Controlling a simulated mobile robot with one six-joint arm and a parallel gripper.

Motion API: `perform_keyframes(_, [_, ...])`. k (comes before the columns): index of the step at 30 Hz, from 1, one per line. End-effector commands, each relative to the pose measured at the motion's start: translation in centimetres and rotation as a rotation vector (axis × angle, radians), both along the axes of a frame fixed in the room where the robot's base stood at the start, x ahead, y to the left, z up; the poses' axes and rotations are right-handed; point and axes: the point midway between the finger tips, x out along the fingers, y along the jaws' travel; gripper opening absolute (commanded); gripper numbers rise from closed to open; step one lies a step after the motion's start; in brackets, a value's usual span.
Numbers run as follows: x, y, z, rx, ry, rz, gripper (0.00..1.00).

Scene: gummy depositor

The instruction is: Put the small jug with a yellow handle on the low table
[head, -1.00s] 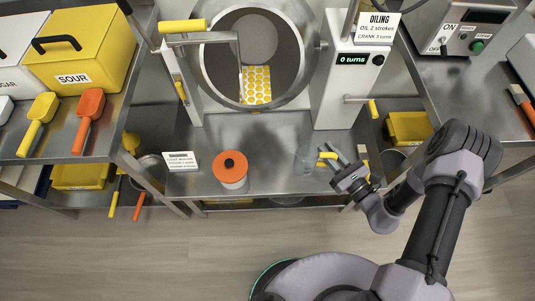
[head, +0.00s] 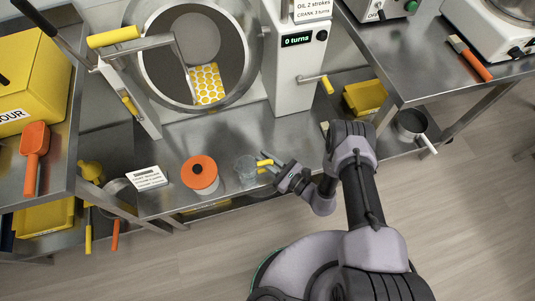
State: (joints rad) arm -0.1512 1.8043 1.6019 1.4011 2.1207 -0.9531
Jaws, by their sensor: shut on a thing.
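The small clear jug (head: 246,169) with its yellow handle (head: 264,163) is at the front of the steel low table (head: 222,140), right of an orange-lidded pot. It looks upright. I cannot tell whether its base touches the tabletop or hangs slightly above it. My gripper (head: 272,165) reaches in from the right and is shut on the jug's yellow handle. The fingers partly cover the handle.
The orange-lidded pot (head: 200,175) stands close to the jug's left, with a white sign card (head: 147,178) beyond it. A large drum machine (head: 197,60) stands behind. A pan (head: 413,126) and a yellow bin (head: 364,97) are at right.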

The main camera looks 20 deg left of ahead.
Motion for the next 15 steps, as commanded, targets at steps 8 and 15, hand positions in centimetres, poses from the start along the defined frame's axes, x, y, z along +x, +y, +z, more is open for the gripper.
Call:
perform_keyframes(8, [5.6, -0.7, -1.0, 0.0, 0.0, 0.0, 0.0])
perform_keyframes(15, [5.6, -0.7, -4.4, 0.0, 0.001, 0.001, 0.0])
